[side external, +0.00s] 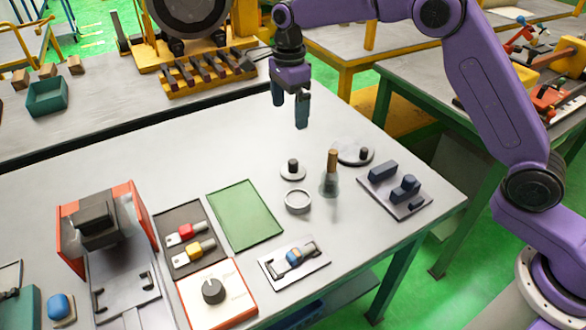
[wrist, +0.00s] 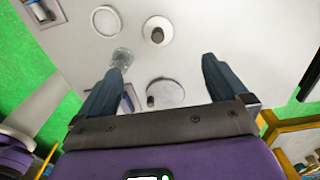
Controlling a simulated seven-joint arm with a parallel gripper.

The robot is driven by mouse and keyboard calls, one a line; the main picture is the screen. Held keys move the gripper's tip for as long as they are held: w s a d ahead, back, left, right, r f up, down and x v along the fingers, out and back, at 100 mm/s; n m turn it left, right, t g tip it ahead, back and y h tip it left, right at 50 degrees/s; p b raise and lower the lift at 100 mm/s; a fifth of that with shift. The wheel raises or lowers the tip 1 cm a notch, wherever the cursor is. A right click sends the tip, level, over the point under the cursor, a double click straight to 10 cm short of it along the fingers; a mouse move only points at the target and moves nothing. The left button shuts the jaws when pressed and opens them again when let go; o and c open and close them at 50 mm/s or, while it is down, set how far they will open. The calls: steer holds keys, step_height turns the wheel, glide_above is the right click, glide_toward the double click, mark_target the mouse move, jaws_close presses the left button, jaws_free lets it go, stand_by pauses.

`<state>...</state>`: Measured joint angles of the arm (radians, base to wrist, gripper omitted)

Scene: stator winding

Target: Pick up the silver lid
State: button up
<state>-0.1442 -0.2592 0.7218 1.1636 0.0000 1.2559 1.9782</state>
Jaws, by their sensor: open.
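Two round silver-grey lids with dark knobs lie flat on the table. The smaller lid (side external: 291,174) is left of the larger lid (side external: 346,156), which sits behind a glass flask. In the wrist view, the smaller lid (wrist: 158,39) is at the top and the larger lid (wrist: 168,92) lies between my fingers in the picture. I cannot tell which lid the task means. My gripper (side external: 290,116) is open and empty, above the table behind the lids and touching neither. It also shows in the wrist view (wrist: 162,65).
A clear flask with a brown top (side external: 330,183) stands beside the lids. A pale open ring or dish (side external: 298,202) is in front of the smaller lid. A plate with dark blocks (side external: 408,208) is to the right, and a green mat (side external: 245,215) to the left.

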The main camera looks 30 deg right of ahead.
glide_toward(293, 161)
steer(key=f, duration=0.5)
steer(key=shift+w+a+f, duration=0.1)
steer(key=shift+w+a, duration=0.15)
steer(key=shift+s+d+f, duration=0.1)
steer(key=shift+d+f, duration=0.05)
steer(key=shift+f, duration=1.2)
steer(key=shift+s+d+f, duration=0.1)
steer(key=shift+f, duration=1.2)
steer(key=c, duration=1.1)
